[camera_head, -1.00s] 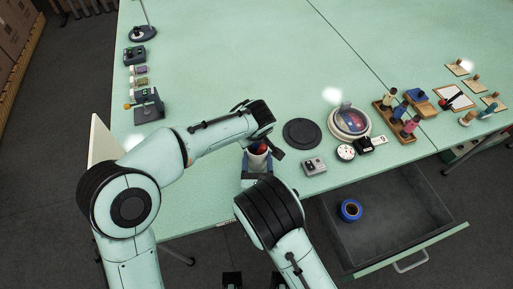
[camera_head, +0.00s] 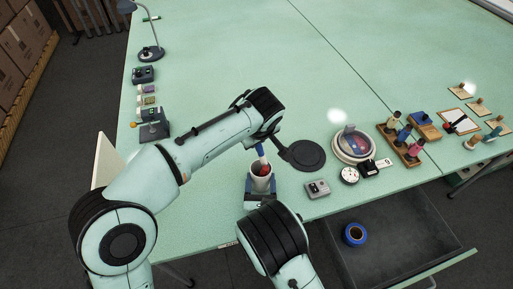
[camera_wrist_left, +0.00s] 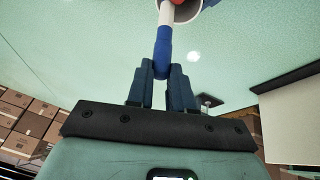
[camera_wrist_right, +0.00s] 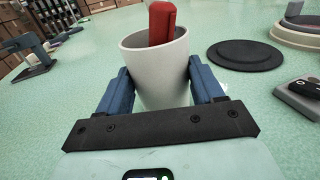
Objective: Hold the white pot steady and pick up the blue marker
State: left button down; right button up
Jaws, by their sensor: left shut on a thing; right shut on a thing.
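The white pot (camera_head: 261,184) stands upright near the table's front edge and shows large in the right wrist view (camera_wrist_right: 160,82). My right gripper (camera_wrist_right: 162,92) is shut on the pot, one blue finger on each side. A red marker (camera_wrist_right: 162,22) stands in the pot. The blue marker (camera_wrist_left: 164,45) has a blue end and a white shaft. My left gripper (camera_wrist_left: 160,82) is shut on its blue end. In the head view the blue marker (camera_head: 260,149) is above the pot; I cannot tell whether its lower tip is clear of the rim.
A dark round disc (camera_head: 303,154) lies right of the pot, with a small grey box (camera_head: 317,188) nearer the edge. An open drawer (camera_head: 400,225) holds a blue roll (camera_head: 354,235). The table's middle and back are clear.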

dwell(0.3)
jog(key=o, duration=1.1)
jog(key=shift+o, duration=0.2)
jog(key=s, duration=1.2)
